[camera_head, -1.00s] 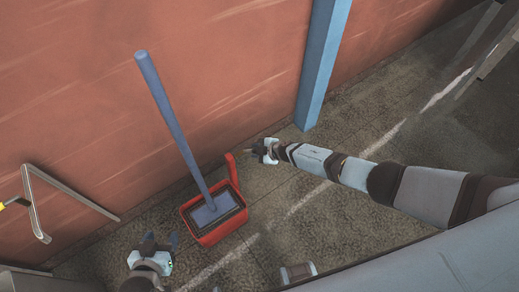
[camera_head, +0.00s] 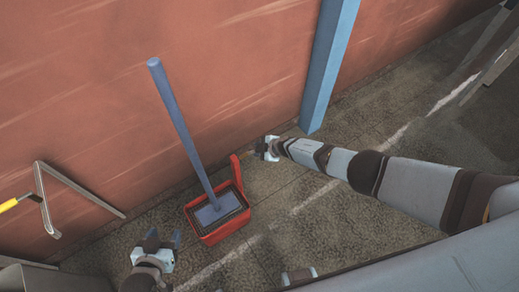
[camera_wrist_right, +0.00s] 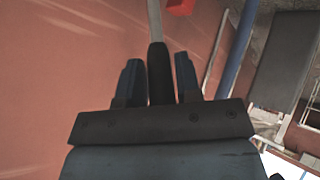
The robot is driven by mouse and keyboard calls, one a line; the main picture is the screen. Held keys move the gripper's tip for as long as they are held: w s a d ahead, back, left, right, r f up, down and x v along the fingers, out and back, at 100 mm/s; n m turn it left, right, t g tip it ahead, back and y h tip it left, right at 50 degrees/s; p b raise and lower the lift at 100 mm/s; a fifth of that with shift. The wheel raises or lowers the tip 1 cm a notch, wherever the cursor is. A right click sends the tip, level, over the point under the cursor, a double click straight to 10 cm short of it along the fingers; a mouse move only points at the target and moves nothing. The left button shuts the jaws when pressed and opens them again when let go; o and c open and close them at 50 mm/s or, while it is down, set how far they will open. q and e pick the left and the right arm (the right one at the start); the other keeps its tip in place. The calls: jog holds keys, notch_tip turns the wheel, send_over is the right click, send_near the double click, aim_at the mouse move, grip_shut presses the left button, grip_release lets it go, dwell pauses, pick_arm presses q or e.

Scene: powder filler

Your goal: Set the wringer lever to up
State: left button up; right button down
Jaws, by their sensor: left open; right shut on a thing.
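A red mop bucket (camera_head: 222,233) stands on the floor by the wall, with a blue mop (camera_head: 180,122) upright in it and a raised red wringer part (camera_head: 235,168) at its back right. My right gripper (camera_head: 262,149) is just right of that part. In the right wrist view its fingers are either side of the wringer lever's dark grip (camera_wrist_right: 157,75), shut on it; a grey rod (camera_wrist_right: 154,20) runs from the grip towards a red part. The lever is hardly visible in the head view. My left gripper (camera_head: 163,241) is open and empty, left of the bucket.
A red-brown wall (camera_head: 240,70) runs behind the bucket. A blue post (camera_head: 328,65) stands behind my right arm. A bent metal frame (camera_head: 80,190) and a yellow-handled tool (camera_head: 10,204) are at left. Floor right of the bucket is clear.

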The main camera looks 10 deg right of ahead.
jog(key=c, duration=0.9)
grip_release()
jog(key=shift+w+r, duration=0.2)
jog(key=shift+c, duration=0.2)
jog(key=shift+o, duration=0.7)
jog(key=shift+f, duration=0.1)
jog(key=shift+s, duration=0.1)
jog(key=p+v, duration=1)
jog(key=v, duration=0.3)
jog(key=shift+d+r, duration=0.2)
jog(key=shift+r, duration=0.05)
jog(key=shift+s, duration=0.15)
